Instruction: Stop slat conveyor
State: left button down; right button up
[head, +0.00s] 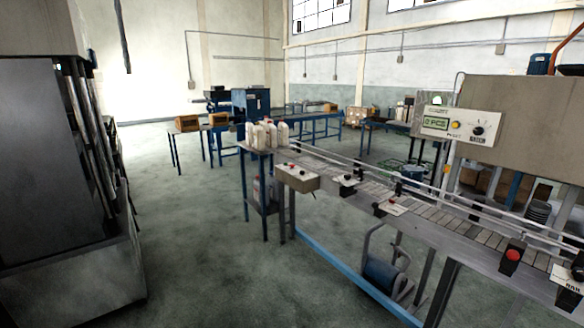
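The slat conveyor (437,219) runs from the middle of the head view to the lower right, with grey slats between metal rails on a blue and grey frame. A beige control box (297,177) with small red and dark controls sits at its far left end. Small panels with dark parts (347,181) and (391,208) are fixed along its near side. A red button on a black box (512,257) is mounted nearer, at the right. Whether the slats move cannot be told from one frame. Neither of my grippers is in view.
A beige cabinet with a counter panel (458,125) stands over the conveyor at the right. White jugs (267,134) stand on a table at the conveyor's far end. A large dark machine (62,190) fills the left. Open grey floor (205,245) lies between them.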

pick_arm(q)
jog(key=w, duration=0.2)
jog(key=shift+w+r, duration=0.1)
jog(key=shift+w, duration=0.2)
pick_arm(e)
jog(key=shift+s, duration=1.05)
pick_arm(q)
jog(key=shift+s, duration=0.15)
